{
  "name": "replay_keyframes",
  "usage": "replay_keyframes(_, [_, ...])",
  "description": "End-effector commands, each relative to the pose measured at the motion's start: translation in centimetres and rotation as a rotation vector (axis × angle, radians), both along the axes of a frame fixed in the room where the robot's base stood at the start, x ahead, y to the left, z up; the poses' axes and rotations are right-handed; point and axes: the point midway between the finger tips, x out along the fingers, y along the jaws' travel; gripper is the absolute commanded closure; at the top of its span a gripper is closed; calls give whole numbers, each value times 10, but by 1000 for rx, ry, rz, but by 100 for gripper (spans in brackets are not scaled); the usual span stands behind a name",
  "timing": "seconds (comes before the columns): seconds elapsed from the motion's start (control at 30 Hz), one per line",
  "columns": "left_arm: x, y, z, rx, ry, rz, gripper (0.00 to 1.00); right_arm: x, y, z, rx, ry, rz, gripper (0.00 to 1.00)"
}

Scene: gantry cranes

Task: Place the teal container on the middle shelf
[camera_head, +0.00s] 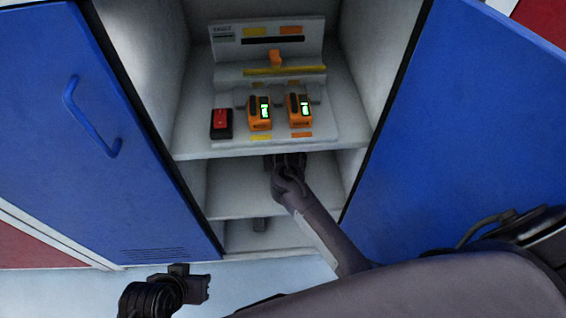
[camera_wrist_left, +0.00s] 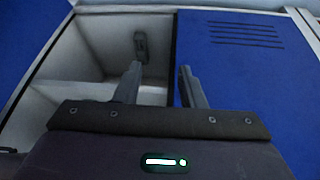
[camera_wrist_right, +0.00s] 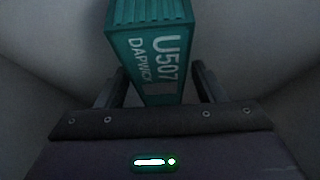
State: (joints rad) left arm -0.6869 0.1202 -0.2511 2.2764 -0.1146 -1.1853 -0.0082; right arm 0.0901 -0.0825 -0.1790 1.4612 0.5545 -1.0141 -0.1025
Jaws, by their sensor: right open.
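The teal container (camera_wrist_right: 153,45), with white lettering "U507 DAPWICK", stands between the parted fingers of my right gripper (camera_wrist_right: 157,88) in the right wrist view. Small gaps seem to show beside it; contact cannot be told. In the head view my right gripper (camera_head: 287,160) reaches into the cabinet beneath the upper shelf, above the middle shelf (camera_head: 235,203). The container is hidden there by the upper shelf and my arm. My left gripper (camera_head: 195,284) is outside, low in front of the cabinet. Its fingers (camera_wrist_left: 159,72) are apart and empty.
The upper shelf (camera_head: 195,145) carries a panel with two orange battery packs (camera_head: 259,112) (camera_head: 300,110) and a red switch (camera_head: 221,123). Blue doors (camera_head: 70,140) (camera_head: 460,120) stand open on both sides.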

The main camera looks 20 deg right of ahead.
Motion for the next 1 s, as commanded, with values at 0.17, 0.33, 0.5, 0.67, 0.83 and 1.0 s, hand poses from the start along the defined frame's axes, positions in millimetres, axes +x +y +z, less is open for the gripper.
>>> replay_keyframes(0.17, [0, 0, 0, 0, 1, 0, 64, 0, 0, 3, 0, -1, 0, 38])
replay_keyframes(0.33, [-4, 10, 6, 30, 54, 17, 64, -9, 2, 23, -2, -2, 0, 38])
replay_keyframes(0.5, [-11, 26, 10, 75, 131, 43, 64, -43, 11, 31, 0, 5, 0, 38])
replay_keyframes(0.67, [-16, 37, 14, 106, 194, 65, 64, -80, 22, 32, 0, 4, 2, 38])
replay_keyframes(0.83, [-21, 46, 17, 130, 240, 82, 64, -110, 31, 31, -1, 2, 0, 38])
replay_keyframes(1.0, [-23, 50, 18, 141, 265, 91, 64, -126, 36, 30, 0, 1, 1, 38])
